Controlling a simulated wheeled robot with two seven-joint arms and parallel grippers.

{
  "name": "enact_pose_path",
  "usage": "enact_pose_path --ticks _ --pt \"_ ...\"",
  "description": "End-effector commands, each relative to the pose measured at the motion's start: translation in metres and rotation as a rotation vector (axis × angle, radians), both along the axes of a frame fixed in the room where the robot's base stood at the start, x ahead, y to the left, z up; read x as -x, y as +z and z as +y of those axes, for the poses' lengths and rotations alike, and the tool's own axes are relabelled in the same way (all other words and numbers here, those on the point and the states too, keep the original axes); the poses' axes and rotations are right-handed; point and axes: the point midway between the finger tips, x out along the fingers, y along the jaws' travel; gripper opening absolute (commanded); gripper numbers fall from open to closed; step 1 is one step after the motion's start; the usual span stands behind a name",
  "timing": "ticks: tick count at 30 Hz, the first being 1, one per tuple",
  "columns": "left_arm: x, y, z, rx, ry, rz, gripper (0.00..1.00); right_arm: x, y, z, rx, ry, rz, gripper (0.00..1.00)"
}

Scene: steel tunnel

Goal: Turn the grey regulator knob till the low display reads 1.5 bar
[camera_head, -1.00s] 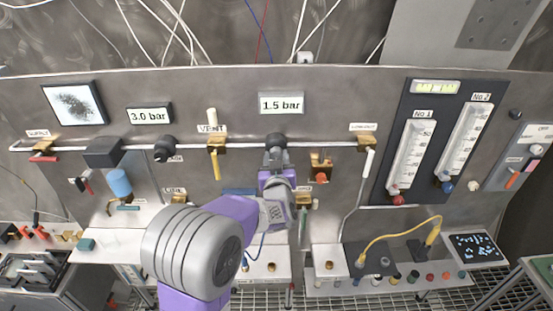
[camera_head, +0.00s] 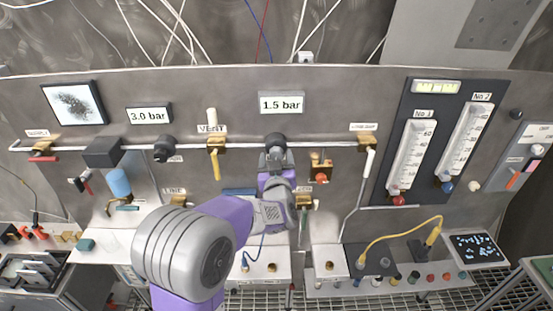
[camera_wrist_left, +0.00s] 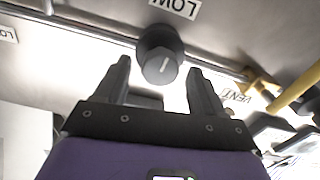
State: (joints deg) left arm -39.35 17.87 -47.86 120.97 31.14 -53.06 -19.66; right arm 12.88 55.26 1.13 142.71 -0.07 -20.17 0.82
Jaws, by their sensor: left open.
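The low display (camera_head: 282,103) on the panel reads 1.5 bar. Below it on the pipe is the dark grey regulator knob (camera_head: 275,139). In the left wrist view the knob (camera_wrist_left: 160,60) shows a pale mark on its face, and an upside-down LOW label (camera_wrist_left: 176,6) sits by it. My left gripper (camera_head: 275,158) is just below the knob in the head view. In the wrist view its fingers (camera_wrist_left: 161,82) are apart, one on each side below the knob, with a gap and nothing between them. My right gripper is not seen.
Another display (camera_head: 149,115) reads 3.0 bar, with a second dark knob (camera_head: 164,148) near it. A yellow-handled VENT valve (camera_head: 216,155) is left of my gripper. An orange-red valve (camera_head: 320,170) is close on the right. Flow tubes (camera_head: 411,155) stand further right.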

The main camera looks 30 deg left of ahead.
Motion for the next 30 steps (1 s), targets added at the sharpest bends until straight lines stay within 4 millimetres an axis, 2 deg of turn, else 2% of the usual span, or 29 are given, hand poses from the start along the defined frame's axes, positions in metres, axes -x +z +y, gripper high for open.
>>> enact_pose_path --ticks 9,14,30 --pt "0.042 0.000 -0.027 0.004 -0.004 -0.001 0.69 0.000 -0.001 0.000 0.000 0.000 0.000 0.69" --pt "0.057 0.000 -0.036 0.002 -0.002 -0.002 0.69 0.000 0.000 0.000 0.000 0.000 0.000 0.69" --pt "0.062 0.000 -0.038 0.000 -0.001 0.000 0.69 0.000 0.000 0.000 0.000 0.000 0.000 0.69"
